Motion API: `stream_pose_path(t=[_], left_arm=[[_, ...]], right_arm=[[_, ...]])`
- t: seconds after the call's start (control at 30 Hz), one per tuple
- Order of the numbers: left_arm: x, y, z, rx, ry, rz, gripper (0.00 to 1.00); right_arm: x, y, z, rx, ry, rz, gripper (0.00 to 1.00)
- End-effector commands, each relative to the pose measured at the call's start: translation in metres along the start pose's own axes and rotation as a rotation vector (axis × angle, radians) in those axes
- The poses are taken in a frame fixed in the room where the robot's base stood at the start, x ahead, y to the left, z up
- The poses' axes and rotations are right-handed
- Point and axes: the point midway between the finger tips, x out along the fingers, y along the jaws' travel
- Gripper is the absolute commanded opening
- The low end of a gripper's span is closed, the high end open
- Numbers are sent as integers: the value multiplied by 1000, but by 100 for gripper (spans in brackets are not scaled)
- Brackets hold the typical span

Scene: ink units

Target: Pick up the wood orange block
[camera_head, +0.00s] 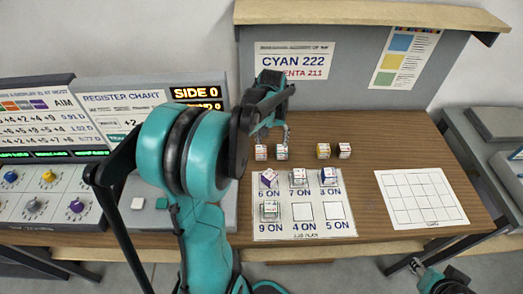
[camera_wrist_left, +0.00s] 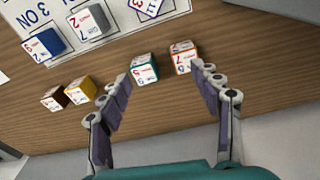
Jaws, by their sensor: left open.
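The wood orange block (camera_wrist_left: 182,58) has orange edges and white printed faces. It stands on the wooden table next to a teal-edged block (camera_wrist_left: 145,69). In the head view the orange block (camera_head: 261,152) is the leftmost of the blocks behind the printed sheet. My left gripper (camera_wrist_left: 160,73) is open and empty, pointing at these two blocks. The orange block lies just beyond the right fingertip in the wrist view, the teal one nearer the middle. In the head view my left gripper (camera_head: 272,136) hangs over the pair. My right gripper (camera_head: 420,266) shows partly at the bottom right.
A yellow block (camera_head: 323,150) and a dark block (camera_head: 344,150) stand to the right. A printed sheet (camera_head: 304,228) holds several blocks. A white grid card (camera_head: 420,198) lies at the right. A grey back panel (camera_head: 350,75) rises behind. Bare wood lies between the block pairs.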

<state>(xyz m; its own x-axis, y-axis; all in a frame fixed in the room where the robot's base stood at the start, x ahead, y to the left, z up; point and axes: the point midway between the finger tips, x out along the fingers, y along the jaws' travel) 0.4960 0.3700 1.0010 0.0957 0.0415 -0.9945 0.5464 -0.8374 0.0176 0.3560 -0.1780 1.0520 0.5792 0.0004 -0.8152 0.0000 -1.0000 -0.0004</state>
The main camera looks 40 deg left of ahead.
Motion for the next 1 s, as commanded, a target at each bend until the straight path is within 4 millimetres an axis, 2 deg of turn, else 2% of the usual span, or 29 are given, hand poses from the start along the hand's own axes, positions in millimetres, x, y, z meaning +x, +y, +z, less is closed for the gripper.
stream_pose_path(t=[0.03,0.1,0.27,0.67,0.9,1.0], left_arm=[[11,-10,-12,-34,-26,-7,64],[23,-22,-22,-70,-58,-15,64],[42,-36,-33,-115,-99,-25,64],[84,-40,-30,-122,-105,-26,64],[120,-42,-28,-121,-104,-26,64],[122,-42,-27,-121,-104,-26,64]], right_arm=[[-2,0,-1,0,0,0,40],[-3,0,-2,0,0,0,40],[-4,0,-2,0,0,0,40],[9,0,6,0,0,0,40],[21,0,15,0,0,0,40],[22,0,15,0,0,0,40]])
